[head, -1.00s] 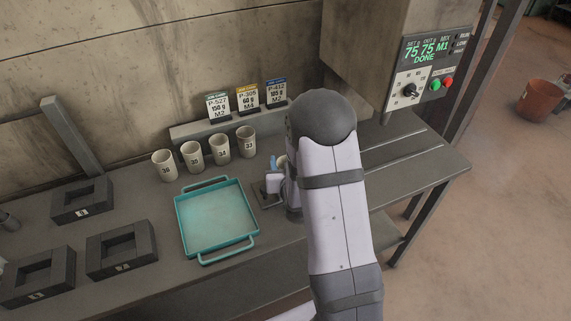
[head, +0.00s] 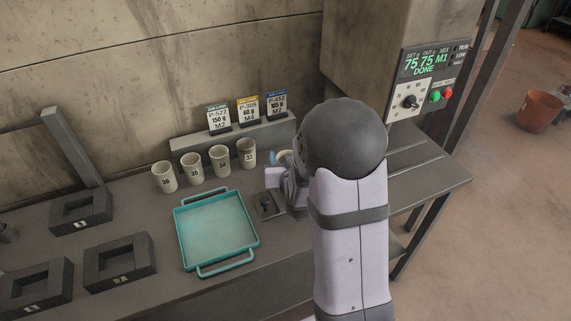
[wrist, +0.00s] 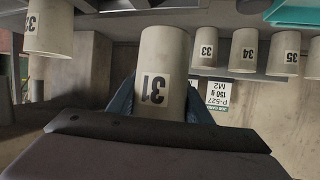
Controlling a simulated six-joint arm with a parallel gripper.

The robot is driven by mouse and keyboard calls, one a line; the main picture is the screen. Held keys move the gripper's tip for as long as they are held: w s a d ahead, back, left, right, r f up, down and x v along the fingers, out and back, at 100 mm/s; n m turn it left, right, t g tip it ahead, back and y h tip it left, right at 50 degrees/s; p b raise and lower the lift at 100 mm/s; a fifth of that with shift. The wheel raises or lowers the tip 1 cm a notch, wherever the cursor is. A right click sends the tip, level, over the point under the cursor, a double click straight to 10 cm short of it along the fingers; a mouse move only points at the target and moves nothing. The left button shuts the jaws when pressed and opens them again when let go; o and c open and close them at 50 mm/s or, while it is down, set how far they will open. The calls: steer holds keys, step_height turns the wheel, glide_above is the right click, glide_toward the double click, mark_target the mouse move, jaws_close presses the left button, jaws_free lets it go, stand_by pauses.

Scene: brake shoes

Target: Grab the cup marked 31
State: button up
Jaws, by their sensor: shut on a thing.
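The cup marked 31 (wrist: 165,58) is a cream cylinder with a white number label. It fills the middle of the wrist view, where the label reads upside down. My gripper (wrist: 158,97) is shut on it, with one blue finger on each side. In the head view, my gripper (head: 276,158) shows only as a bit of blue beside my wrist. My arm hides most of the cup there, so its height above the bench is hard to tell.
Cups 33 (head: 247,153), 34, 35 and 36 (head: 164,177) stand in a row left of my gripper. Another cup (wrist: 50,28) is left in the wrist view. A teal tray (head: 181,232), dark fixtures (head: 120,262) and a card ledge (head: 190,146) are nearby.

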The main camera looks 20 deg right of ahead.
steer(key=shift+r, duration=1.6)
steer(key=shift+r, duration=0.1)
